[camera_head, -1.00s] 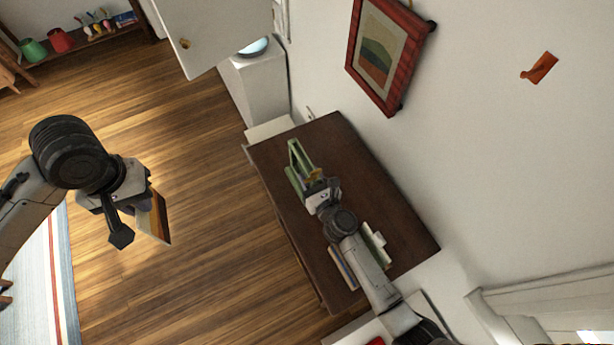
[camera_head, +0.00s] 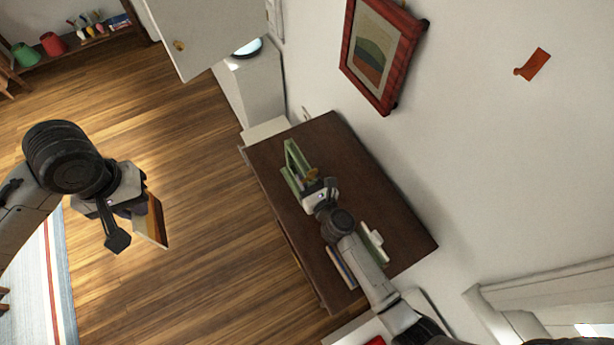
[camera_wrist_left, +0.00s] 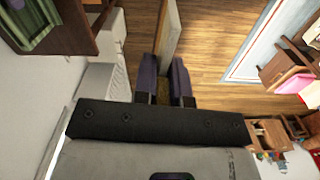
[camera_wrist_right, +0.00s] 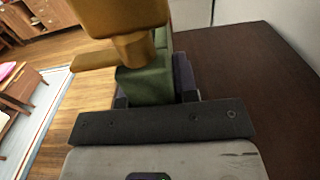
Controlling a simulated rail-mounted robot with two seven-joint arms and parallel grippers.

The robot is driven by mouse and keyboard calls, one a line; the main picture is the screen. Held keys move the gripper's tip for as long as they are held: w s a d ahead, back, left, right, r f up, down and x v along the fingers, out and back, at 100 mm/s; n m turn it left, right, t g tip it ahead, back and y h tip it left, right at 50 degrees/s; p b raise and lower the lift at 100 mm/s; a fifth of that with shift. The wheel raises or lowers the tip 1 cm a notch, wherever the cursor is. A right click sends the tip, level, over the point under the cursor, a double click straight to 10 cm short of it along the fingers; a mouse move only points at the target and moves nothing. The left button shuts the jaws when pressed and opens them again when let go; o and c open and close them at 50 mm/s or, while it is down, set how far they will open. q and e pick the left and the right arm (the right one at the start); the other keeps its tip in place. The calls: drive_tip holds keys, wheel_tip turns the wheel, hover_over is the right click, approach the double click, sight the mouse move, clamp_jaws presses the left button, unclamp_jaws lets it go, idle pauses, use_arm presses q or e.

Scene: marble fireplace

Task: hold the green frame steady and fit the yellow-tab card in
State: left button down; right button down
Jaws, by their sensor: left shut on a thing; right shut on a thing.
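The card (camera_head: 153,220), with brown, orange and pale bands, hangs from my left gripper (camera_head: 132,212) over the floor, left of the table and apart from the frame. In the left wrist view the card (camera_wrist_left: 170,35) is edge-on between the shut fingers (camera_wrist_left: 163,80); something yellowish shows between them. The green frame (camera_head: 289,158) stands on the dark table, with a brass-coloured knob (camera_head: 312,174) on it. My right gripper (camera_head: 319,190) is shut on the frame's near end. In the right wrist view the knob (camera_wrist_right: 135,45) hides part of the green frame (camera_wrist_right: 150,85).
The dark brown table (camera_head: 345,150) stands against the white wall, its right part mostly bare. Several books (camera_head: 342,265) lie beside my right forearm. A red-framed picture (camera_head: 382,55) hangs above. Open wooden floor (camera_head: 200,180) separates my left gripper from the table.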

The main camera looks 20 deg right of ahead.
use_arm(q)
drive_tip(key=shift+w+d, duration=0.1)
idle(0.7)
drive_tip(key=w+d, duration=0.4)
drive_tip(key=d, duration=0.5)
drive_tip(key=w+d, duration=0.5)
drive_tip(key=d, duration=0.3)
drive_tip(key=n, duration=0.1)
hover_over(301, 156)
drive_tip(key=s, duration=0.2)
drive_tip(key=f, duration=0.2)
drive_tip(key=shift+w+a+f, duration=0.1)
drive_tip(key=shift+a+f, duration=0.05)
drive_tip(key=shift+f, duration=0.65)
drive_tip(key=shift+w+a+f, duration=0.1)
drive_tip(key=shift+a+f, duration=0.05)
drive_tip(key=shift+f, duration=0.65)
drive_tip(key=shift+f, duration=0.1)
drive_tip(key=shift+n, duration=0.3)
drive_tip(key=shift+f, duration=6.2)
drive_tip(key=c, duration=1.1)
unclamp_jaws()
drive_tip(key=shift+o, duration=0.4)
